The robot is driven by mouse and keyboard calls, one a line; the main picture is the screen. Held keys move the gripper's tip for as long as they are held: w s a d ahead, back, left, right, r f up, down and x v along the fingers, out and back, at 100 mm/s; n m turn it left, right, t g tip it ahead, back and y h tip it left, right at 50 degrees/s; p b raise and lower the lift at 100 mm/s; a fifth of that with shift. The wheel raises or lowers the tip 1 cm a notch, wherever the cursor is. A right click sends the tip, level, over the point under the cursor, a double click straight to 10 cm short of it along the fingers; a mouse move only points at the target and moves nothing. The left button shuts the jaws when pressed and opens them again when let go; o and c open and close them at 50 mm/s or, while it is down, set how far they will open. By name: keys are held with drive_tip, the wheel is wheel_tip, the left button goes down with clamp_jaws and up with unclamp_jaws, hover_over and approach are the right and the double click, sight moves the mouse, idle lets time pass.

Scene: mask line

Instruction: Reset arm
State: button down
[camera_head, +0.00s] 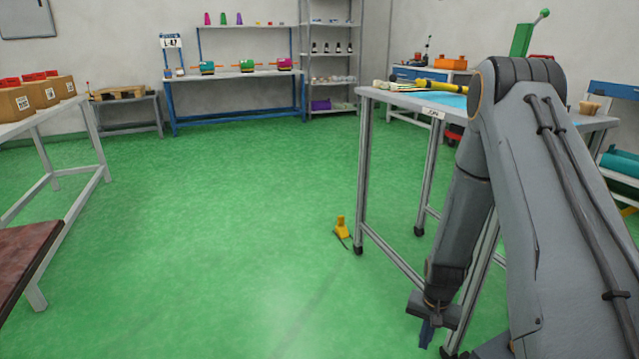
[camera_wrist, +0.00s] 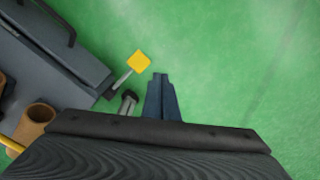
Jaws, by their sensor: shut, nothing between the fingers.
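My arm is folded at the right of the head view, with the forearm hanging down in front of a metal table. My gripper (camera_head: 427,334) points down at its lower end, low over the green floor. In the wrist view my gripper (camera_wrist: 161,80) shows its dark blue fingers together, with nothing seen between them. The fingertips have green floor beyond them.
The grey-topped table (camera_head: 400,101) stands close behind my arm, its metal legs near the forearm. A yellow object (camera_head: 342,227) is on the floor beside a leg. A white table with boxes (camera_head: 18,103) stands at left. The middle floor is clear.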

drive_tip(key=s+a+r+n, duration=0.3)
drive_tip(key=a+r+n, duration=0.1)
drive_tip(key=a+r, duration=0.7)
drive_tip(key=s+a+r+n, duration=0.3)
drive_tip(key=a+r, duration=0.5)
drive_tip(key=a, duration=0.5)
drive_tip(key=s+a+r+n, duration=0.3)
drive_tip(key=s+a+r, duration=0.25)
drive_tip(key=s, duration=0.35)
drive_tip(key=s+a+r+n, duration=0.4)
drive_tip(key=s+r, duration=0.2)
drive_tip(key=s, duration=0.3)
drive_tip(key=d+r+m+p, duration=0.3)
drive_tip(key=d+r+p, duration=0.7)
drive_tip(key=r+p, duration=0.3)
drive_tip(key=d+r+m+p, duration=0.4)
drive_tip(key=d+r+p, duration=0.7)
drive_tip(key=r+p, duration=0.3)
drive_tip(key=shift+s+p, duration=0.2)
drive_tip(key=shift+p, duration=0.4)
drive_tip(key=shift+s, duration=0.1)
